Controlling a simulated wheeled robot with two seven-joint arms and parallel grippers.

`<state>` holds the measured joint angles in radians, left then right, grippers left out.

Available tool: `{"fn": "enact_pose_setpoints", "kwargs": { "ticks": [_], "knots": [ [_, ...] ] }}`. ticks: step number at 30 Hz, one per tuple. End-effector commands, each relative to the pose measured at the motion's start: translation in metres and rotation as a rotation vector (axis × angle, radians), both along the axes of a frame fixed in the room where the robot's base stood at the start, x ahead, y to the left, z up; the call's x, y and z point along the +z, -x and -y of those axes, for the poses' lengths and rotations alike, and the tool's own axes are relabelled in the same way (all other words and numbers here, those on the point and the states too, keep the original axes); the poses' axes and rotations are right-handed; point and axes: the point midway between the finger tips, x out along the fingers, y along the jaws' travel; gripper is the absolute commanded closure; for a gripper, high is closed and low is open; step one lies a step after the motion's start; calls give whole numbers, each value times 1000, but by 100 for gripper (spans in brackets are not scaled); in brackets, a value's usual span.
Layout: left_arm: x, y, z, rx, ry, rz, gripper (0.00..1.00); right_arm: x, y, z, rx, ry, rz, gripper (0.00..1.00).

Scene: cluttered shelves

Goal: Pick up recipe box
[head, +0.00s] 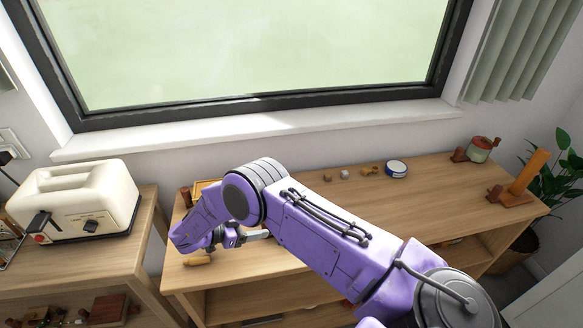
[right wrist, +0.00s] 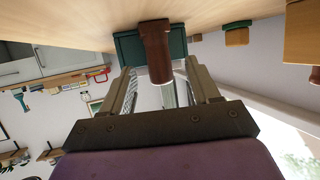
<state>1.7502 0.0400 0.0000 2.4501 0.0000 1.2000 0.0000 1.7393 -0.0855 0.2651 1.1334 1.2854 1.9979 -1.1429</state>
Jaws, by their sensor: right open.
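My right gripper (head: 257,236) is low over the front left of the wooden table in the head view, pointing right. In the right wrist view the open fingers (right wrist: 168,82) stand apart, with a brown cylinder (right wrist: 155,50) seen between them. A dark green box-like thing (right wrist: 128,46) is behind the cylinder, partly hidden by it. I cannot tell whether this is the recipe box, or whether a finger touches anything. My forearm hides this part of the table in the head view. My left gripper is not in view.
A cream toaster (head: 75,200) stands on the left unit. The window sill (head: 260,130) runs behind. Bare tabletop shows right of my forearm.

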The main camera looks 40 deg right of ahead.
Motion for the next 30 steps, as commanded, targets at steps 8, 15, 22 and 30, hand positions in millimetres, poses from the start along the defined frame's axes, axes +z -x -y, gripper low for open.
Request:
{"fn": "enact_pose_setpoints", "kwargs": {
  "ticks": [8,15,22,30],
  "knots": [
    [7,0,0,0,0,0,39,-6,4,14,-1,0,0,39],
    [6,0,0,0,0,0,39,-6,4,14,-1,0,0,95],
    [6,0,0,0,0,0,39,-5,3,14,0,1,1,100],
    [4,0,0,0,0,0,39,15,2,14,0,0,5,100]
  ]
}}
